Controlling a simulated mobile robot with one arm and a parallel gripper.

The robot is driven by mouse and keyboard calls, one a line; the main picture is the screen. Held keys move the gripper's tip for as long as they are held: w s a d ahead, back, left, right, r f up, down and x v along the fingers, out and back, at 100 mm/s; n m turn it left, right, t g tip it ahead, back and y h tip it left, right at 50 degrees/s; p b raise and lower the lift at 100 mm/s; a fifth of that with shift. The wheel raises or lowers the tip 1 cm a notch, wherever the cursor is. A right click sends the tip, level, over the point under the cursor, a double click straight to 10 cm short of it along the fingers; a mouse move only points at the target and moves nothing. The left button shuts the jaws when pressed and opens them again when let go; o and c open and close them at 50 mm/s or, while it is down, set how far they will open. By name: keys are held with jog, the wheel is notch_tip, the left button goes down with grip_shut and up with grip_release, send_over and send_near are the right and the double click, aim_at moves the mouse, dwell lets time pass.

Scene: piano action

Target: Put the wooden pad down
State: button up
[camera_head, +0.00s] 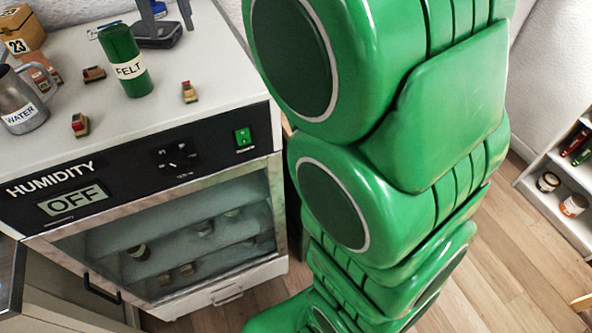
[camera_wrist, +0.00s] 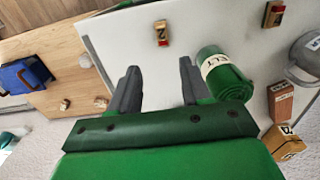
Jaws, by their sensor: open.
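Several small wooden pads with red and green faces lie on the white top of the humidity cabinet. One pad (camera_head: 189,92) lies near the cabinet's front edge, right of the green felt roll. It seems to be the pad (camera_wrist: 161,33) with a dark mark ahead of my fingers in the wrist view. Other pads lie left of the roll (camera_head: 94,73) and nearer the front (camera_head: 80,125). I cannot tell which pad the task names. My gripper (camera_wrist: 159,68) is open, with nothing visible between its dark grey fingers.
The felt roll (camera_head: 124,62) stands close beside my right finger in the wrist view (camera_wrist: 224,74). A water jug (camera_head: 20,100) and a yellow-brown box (camera_head: 21,30) stand at the left. The cabinet panel (camera_head: 70,202) reads OFF. A blue bin (camera_wrist: 24,76) sits on a wooden surface.

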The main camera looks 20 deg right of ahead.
jog(key=s+d+f, duration=0.4)
jog(key=s+f, duration=0.3)
jog(key=s, duration=0.2)
jog(key=s+d+f+g, duration=0.1)
jog(key=s+d+f, duration=0.3)
jog(key=s+f, duration=0.3)
jog(key=s+d+f, duration=0.4)
jog(key=s+f, duration=0.3)
jog(key=s, duration=0.5)
jog(key=shift+s+f+g, duration=0.35)
jog(key=shift+g, duration=0.05)
